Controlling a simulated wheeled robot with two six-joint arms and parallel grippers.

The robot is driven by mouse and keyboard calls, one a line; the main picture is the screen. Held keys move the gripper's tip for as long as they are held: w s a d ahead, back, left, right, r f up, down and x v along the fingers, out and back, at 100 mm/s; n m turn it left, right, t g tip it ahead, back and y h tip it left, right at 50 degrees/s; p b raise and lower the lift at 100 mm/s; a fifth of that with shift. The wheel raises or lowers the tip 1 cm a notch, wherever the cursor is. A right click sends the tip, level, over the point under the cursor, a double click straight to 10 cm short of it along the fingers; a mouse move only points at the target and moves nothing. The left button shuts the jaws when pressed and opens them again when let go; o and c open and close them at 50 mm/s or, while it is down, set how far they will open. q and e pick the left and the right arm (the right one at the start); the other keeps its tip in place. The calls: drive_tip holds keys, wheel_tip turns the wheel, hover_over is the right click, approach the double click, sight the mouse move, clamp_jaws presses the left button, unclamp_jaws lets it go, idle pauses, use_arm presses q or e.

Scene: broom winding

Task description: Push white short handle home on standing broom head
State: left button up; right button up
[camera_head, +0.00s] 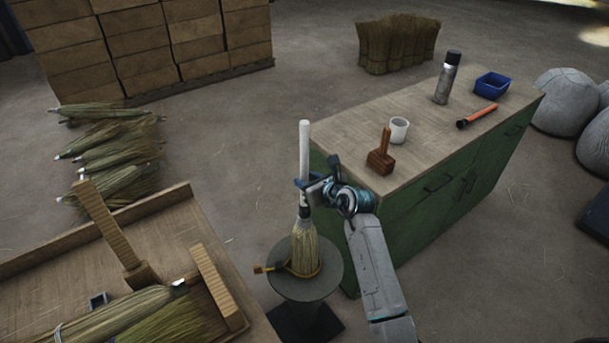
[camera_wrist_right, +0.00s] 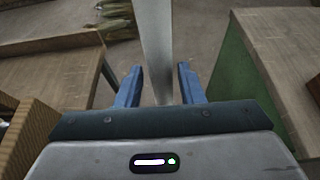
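The white short handle (camera_head: 304,150) stands upright above the broom head (camera_head: 303,250), which stands on a round grey stand (camera_head: 330,278). My right gripper (camera_head: 306,186) is at the lower part of the handle. In the right wrist view, the two blue fingers of the right gripper (camera_wrist_right: 158,88) are on either side of the white handle (camera_wrist_right: 155,45), with narrow gaps showing, so it looks open around it. My left gripper is not in view.
A green cabinet (camera_head: 430,205) right of the stand carries a wooden mallet (camera_head: 381,160), white cup (camera_head: 398,130), metal bottle (camera_head: 446,80), blue bin (camera_head: 492,84) and orange-handled tool (camera_head: 478,116). A wooden bench (camera_head: 180,225) with brooms is at left. A strap with a wooden toggle (camera_head: 265,269) circles the broom head.

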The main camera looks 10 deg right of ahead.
drive_tip(key=o, duration=0.3)
drive_tip(key=shift+f, duration=0.1)
drive_tip(key=shift+w, duration=0.15)
